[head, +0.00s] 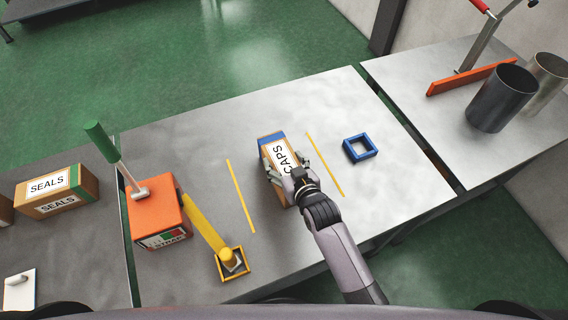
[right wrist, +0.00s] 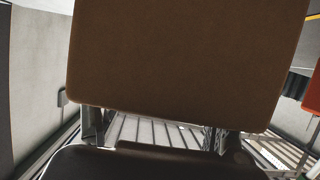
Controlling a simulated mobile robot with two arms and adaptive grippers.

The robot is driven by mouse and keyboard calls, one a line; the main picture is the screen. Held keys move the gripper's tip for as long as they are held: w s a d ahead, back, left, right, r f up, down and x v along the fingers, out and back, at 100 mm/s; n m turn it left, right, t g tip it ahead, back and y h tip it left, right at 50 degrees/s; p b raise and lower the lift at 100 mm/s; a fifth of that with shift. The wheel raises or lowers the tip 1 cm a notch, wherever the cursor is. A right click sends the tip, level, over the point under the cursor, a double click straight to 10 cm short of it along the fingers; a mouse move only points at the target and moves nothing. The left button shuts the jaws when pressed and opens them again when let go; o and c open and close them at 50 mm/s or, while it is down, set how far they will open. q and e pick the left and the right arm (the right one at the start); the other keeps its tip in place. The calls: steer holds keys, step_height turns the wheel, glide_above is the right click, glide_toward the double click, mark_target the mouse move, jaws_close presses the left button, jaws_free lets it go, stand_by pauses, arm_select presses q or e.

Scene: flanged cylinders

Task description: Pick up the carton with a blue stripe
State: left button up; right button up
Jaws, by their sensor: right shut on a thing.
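The carton with a blue stripe (head: 272,148) is a brown box labelled "CAPS", between two yellow lines on the middle metal table. Its blue stripe is at the far end. My right gripper (head: 288,182) has its fingers on both sides of the carton and is shut on it. In the right wrist view, the carton's plain brown face (right wrist: 188,55) fills most of the picture, with the gripper's fingers (right wrist: 158,130) just below it. I cannot tell whether the carton touches the table. My left gripper is not in view.
Left of the carton are an orange box (head: 153,215) with a green-handled tool and a small yellow tray (head: 232,279). A blue square frame (head: 360,147) lies to the right. A "SEALS" carton (head: 58,190) and metal cylinders (head: 500,98) stand on neighbouring tables.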

step_height(320, 180, up, 20)
stand_by(0.6)
